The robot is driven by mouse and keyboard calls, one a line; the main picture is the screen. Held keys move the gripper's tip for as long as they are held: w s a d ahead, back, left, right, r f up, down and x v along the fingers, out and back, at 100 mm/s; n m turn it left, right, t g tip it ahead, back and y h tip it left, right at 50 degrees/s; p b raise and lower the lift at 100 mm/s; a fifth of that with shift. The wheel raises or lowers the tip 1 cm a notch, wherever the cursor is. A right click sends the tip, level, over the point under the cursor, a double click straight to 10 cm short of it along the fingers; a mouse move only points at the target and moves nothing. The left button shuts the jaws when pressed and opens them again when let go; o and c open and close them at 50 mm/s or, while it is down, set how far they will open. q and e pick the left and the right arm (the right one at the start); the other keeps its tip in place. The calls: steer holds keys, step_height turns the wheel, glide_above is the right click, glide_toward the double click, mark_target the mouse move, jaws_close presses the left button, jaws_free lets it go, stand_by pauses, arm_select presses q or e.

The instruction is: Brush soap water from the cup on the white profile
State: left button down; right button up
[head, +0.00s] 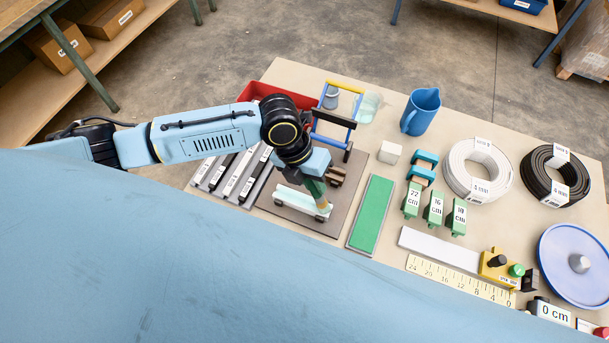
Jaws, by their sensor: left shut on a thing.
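My left gripper (314,168) reaches down over the brown board (325,227) at the table's middle left. It is shut on a brush (318,192), whose lower end is at the right end of a pale whitish-mint profile (297,201). The profile lies along small supports on the board; I cannot tell whether the bristles touch it. A pale green translucent cup (370,106) stands at the back, beside a blue-and-yellow frame. A small grey cup (331,98) stands at that frame. My right gripper is out of view.
A red bin (258,92) and labelled grey rails (238,176) lie left of the board. A green strip (371,215), a blue jug (421,111), cable coils (478,168) and another white strip (437,248) by a ruler are to the right.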

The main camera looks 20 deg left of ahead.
arm_select(q)
steer(key=shift+d, duration=0.55)
steer(key=shift+a+p, duration=0.35)
steer(key=shift+a, duration=1.65)
step_height(320, 180, up, 6)
steer(key=p, duration=0.5)
step_height(320, 180, up, 3)
steer(key=p, duration=0.3)
steer(key=shift+f, duration=0.1)
